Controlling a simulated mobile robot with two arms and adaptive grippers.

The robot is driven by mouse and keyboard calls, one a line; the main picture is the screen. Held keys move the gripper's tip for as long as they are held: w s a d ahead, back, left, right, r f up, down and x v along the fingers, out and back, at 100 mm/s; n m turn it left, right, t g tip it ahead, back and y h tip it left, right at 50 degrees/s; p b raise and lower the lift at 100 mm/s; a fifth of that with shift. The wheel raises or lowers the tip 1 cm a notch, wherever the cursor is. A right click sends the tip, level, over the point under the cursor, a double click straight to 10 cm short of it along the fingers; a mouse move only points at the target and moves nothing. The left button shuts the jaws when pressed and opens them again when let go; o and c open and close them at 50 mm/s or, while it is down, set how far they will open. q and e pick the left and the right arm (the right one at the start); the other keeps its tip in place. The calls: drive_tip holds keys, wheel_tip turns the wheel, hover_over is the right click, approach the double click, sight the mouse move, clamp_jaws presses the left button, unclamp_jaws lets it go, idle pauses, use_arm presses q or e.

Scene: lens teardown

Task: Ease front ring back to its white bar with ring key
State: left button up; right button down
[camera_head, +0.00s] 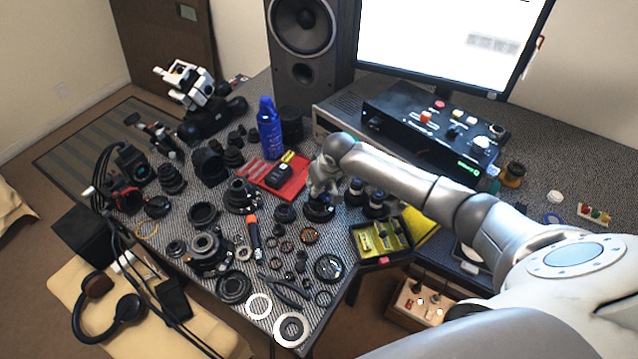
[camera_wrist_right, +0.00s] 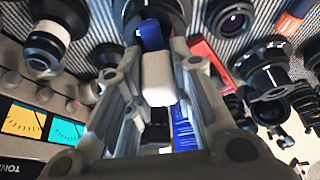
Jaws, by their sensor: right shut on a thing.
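My right gripper (camera_head: 322,182) reaches in from the right and points down over a black lens part (camera_head: 319,210) on the table. In the right wrist view my right gripper (camera_wrist_right: 156,62) is shut on a small tool with a pale grey block (camera_wrist_right: 157,80) and a blue end (camera_wrist_right: 152,36), which looks like the ring key. The blue end points at a dark round lens part (camera_wrist_right: 160,10) at the top edge of that view. I cannot tell whether they touch. The front ring's white bar cannot be made out. My left gripper is not in view.
A red tray (camera_head: 292,188) lies left of my right gripper, with a blue bottle (camera_head: 268,128) behind it. Lenses and rings crowd the table's left and middle. Two lens parts (camera_head: 376,202) stand just right of the gripper, and a yellow-lined case (camera_head: 381,238) lies in front.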

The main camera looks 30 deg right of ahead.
drive_tip(key=shift+p, duration=0.35)
drive_tip(key=shift+f+b, duration=0.35)
drive_tip(key=shift+f, duration=0.45)
idle(1.4)
drive_tip(key=n+y, duration=0.1)
drive_tip(key=n, duration=0.1)
drive_tip(key=shift+d+f+n, duration=0.1)
drive_tip(key=shift+n, duration=0.3)
drive_tip(key=n+y+b, duration=0.1)
drive_tip(key=n+b, duration=0.1)
drive_tip(key=n, duration=0.1)
drive_tip(key=shift+f+g, duration=0.1)
drive_tip(key=shift+g, duration=0.2)
drive_tip(key=shift+s+n, duration=0.1)
drive_tip(key=shift+n, duration=0.2)
drive_tip(key=shift+r+p, duration=1.55)
drive_tip(key=shift+r, duration=0.15)
drive_tip(key=shift+r, duration=0.1)
